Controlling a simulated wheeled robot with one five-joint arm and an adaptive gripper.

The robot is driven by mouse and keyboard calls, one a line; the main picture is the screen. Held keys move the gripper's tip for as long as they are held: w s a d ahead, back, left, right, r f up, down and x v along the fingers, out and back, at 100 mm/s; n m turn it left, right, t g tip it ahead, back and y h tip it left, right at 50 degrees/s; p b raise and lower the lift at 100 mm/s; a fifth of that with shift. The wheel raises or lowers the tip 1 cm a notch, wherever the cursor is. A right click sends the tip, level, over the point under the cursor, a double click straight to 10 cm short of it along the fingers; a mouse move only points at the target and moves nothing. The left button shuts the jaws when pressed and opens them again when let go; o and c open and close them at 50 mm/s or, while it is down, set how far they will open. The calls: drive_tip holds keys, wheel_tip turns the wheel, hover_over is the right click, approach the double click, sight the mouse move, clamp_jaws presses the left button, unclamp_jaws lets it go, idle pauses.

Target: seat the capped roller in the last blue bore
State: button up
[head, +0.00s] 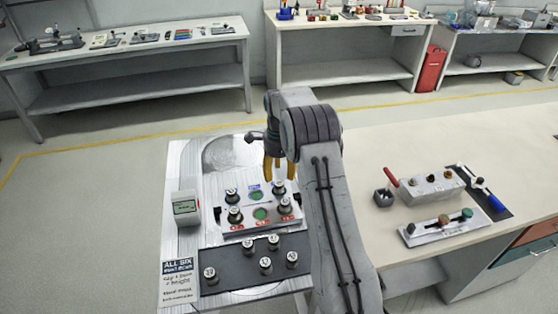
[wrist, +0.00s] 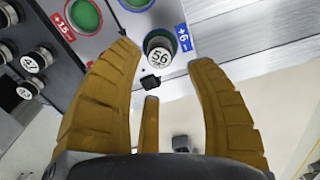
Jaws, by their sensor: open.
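A dark roller with a white cap marked 56 (wrist: 158,57) stands at a green-ringed bore beside a blue label (wrist: 183,37) in the wrist view. I cannot tell how deep it sits. My gripper (wrist: 166,56) is open, with its orange fingers on either side of this roller and a gap at each side. In the head view my gripper (head: 278,168) hangs over the far right of the bore plate (head: 218,235). Capped rollers stand at several of its bores, including the near left (head: 234,213) and near right (head: 284,205). A green spot (head: 260,213) shows bare between them.
A dark mat (head: 228,280) in front holds several capped rollers (head: 265,264). A small display box (head: 186,207) stands left of the plate. A printed sign (head: 177,281) is at the front left. To the right, the bench carries a grey block (head: 432,188) and tools.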

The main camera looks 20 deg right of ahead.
sight(279, 182)
drive_tip(key=s+a+r+n+t, duration=0.1)
drive_tip(key=s+a+r+n, duration=0.15)
drive_tip(key=r, duration=0.45)
drive_tip(key=s+a+r+n, duration=0.2)
drive_tip(key=s+r+n, duration=0.15)
drive_tip(key=r, duration=0.35)
drive_tip(key=s+a+r+n+t, duration=0.1)
drive_tip(key=s+a+r+n, duration=0.3)
drive_tip(key=s, duration=0.5)
drive_tip(key=s+a+f+n+t, duration=0.1)
drive_tip(key=s+n, duration=0.4)
drive_tip(key=s, duration=0.4)
drive_tip(key=s+a+n+t, duration=0.1)
drive_tip(key=s+a+n, duration=0.1)
drive_tip(key=s+n, duration=0.4)
drive_tip(key=shift+s+a+f+n, duration=0.15)
drive_tip(key=shift+s+f+n, duration=0.2)
drive_tip(key=shift+s, duration=1.8)
